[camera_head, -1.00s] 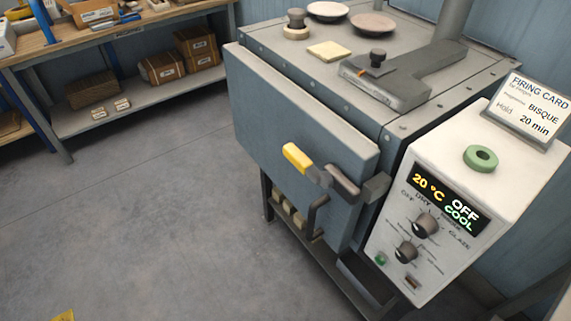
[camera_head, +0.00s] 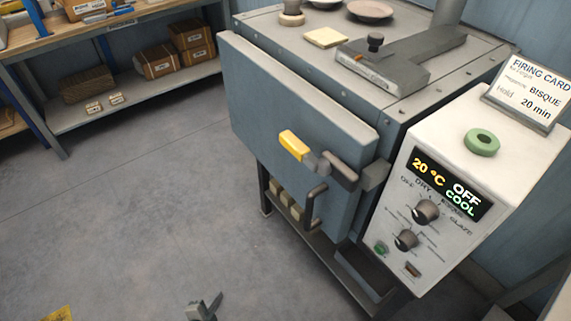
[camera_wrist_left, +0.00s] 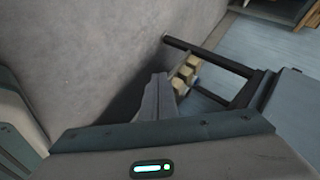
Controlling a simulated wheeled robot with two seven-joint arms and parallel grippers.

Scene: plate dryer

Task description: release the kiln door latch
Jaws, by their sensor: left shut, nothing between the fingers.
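The kiln (camera_head: 405,105) is a grey box on a dark stand, and its front door (camera_head: 270,110) looks closed. The latch (camera_head: 295,146) is a lever with a yellow grip, on the right part of the door. Its dark arm reaches right to a bracket (camera_head: 375,175) at the door's edge. A dark bent handle (camera_head: 314,203) sits below the latch. My left gripper (camera_head: 204,306) is at the bottom of the head view, below and left of the latch and well apart from it. Its fingers (camera_wrist_left: 160,92) are shut and empty in the left wrist view. My right gripper is out of view.
The control box (camera_head: 470,150) right of the door reads 20 °C, OFF, COOL. A green ring (camera_head: 481,142) and a firing card (camera_head: 528,95) are on top of it. Pale blocks (camera_wrist_left: 184,72) sit on the stand's lower shelf. Floor left of the kiln is clear; a workbench (camera_head: 130,100) stands behind.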

